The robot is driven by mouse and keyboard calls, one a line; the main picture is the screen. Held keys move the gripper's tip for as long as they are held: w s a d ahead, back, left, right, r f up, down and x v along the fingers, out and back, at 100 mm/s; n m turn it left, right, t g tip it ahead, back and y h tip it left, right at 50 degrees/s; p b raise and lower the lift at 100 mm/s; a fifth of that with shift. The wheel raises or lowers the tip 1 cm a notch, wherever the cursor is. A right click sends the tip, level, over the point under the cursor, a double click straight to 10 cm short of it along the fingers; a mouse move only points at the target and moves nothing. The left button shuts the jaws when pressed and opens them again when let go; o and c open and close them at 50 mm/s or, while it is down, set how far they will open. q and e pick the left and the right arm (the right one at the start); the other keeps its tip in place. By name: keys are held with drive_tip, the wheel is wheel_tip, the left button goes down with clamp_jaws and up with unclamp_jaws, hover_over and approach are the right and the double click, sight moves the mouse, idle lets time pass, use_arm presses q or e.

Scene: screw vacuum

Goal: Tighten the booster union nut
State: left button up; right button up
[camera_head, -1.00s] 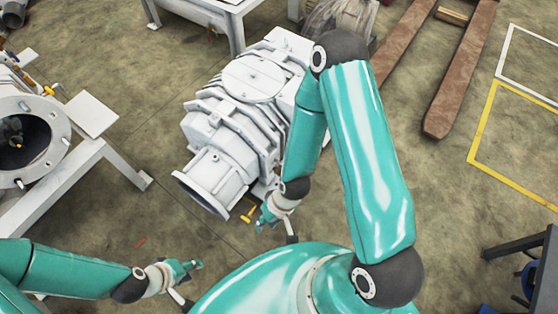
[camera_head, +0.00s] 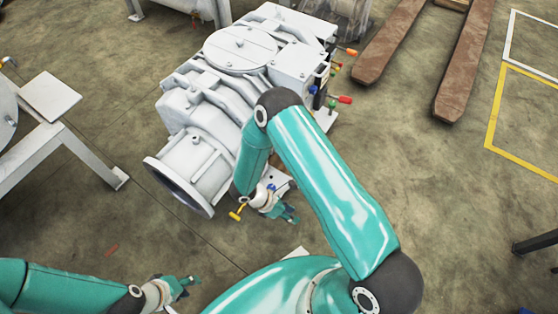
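A large pale grey booster (camera_head: 195,100) with a round flanged port (camera_head: 178,187) stands on the floor, left of centre. I cannot make out its union nut; it is too small to tell or hidden. My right gripper (camera_head: 291,216) is low beside the booster's near end, right of a yellow-handled valve (camera_head: 237,211). My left gripper (camera_head: 191,281) is over bare floor at the bottom, apart from the booster. Both grippers are too small to show whether they are open or shut.
Coloured handles, among them a red one (camera_head: 345,99) and an orange one (camera_head: 348,52), stick out from the booster's right side. Brown forks (camera_head: 462,70) lie at the upper right. A white frame (camera_head: 85,150) stands at left.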

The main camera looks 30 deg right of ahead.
drive_tip(key=w+d+f+n+t+h+b, duration=0.45)
drive_tip(key=w+f+b, duration=0.2)
drive_tip(key=w, duration=0.35)
drive_tip(key=w+d+r+n+t+h+b, duration=0.1)
drive_tip(key=w+r+n+t+h+b, duration=0.15)
drive_tip(key=w+t+h+b, duration=0.75)
drive_tip(key=w+d+g+y, duration=0.1)
drive_tip(key=d, duration=0.1)
drive_tip(key=w+d+g+y, duration=0.1)
drive_tip(key=w+d, duration=0.1)
drive_tip(key=w+d+g+y+p, duration=0.1)
drive_tip(key=w+d, duration=0.1)
drive_tip(key=shift+w+d+r+y, duration=0.1)
drive_tip(key=shift+d+r+y, duration=0.05)
drive_tip(key=shift+r+y, duration=0.2)
use_arm(q)
wheel_tip(320, 180, down, 18)
drive_tip(key=shift+f, duration=0.25)
